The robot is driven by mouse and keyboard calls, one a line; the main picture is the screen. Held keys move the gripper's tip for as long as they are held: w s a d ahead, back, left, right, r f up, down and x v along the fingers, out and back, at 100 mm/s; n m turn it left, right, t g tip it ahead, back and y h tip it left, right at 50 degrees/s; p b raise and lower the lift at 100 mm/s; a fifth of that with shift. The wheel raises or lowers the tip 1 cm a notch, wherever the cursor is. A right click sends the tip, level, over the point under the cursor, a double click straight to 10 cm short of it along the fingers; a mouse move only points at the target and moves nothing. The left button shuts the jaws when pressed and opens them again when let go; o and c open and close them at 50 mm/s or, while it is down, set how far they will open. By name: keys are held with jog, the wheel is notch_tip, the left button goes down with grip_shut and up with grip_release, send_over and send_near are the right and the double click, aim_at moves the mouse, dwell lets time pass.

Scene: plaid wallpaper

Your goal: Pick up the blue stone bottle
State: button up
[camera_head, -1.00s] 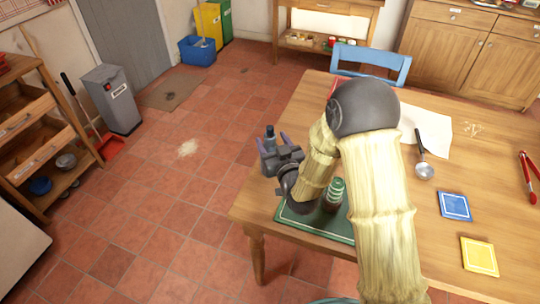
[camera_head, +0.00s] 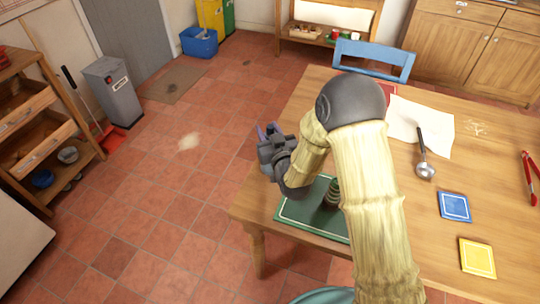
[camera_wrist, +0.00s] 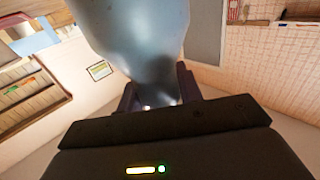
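The blue stone bottle (camera_wrist: 135,35) is large and glossy blue-grey in the wrist view, its narrower end between the two fingers. My gripper (camera_head: 267,131) is shut on it and holds it in the air by the table's left edge. In the head view I cannot make the bottle out clearly now; the gripper and wrist seem to hide it.
The wooden table (camera_head: 480,160) carries a green board (camera_head: 308,222) with a dark green ribbed object (camera_head: 332,191), partly behind my arm. A ladle (camera_head: 424,165), blue tile (camera_head: 454,206), yellow tile (camera_head: 477,258) and red tongs (camera_head: 531,180) lie right. A blue chair (camera_head: 373,60) stands behind.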

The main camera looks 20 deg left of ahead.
grip_shut()
jog(key=shift+w, duration=0.15)
jog(key=shift+r, duration=0.6)
jog(key=r, duration=0.9)
jog(key=shift+s, duration=0.2)
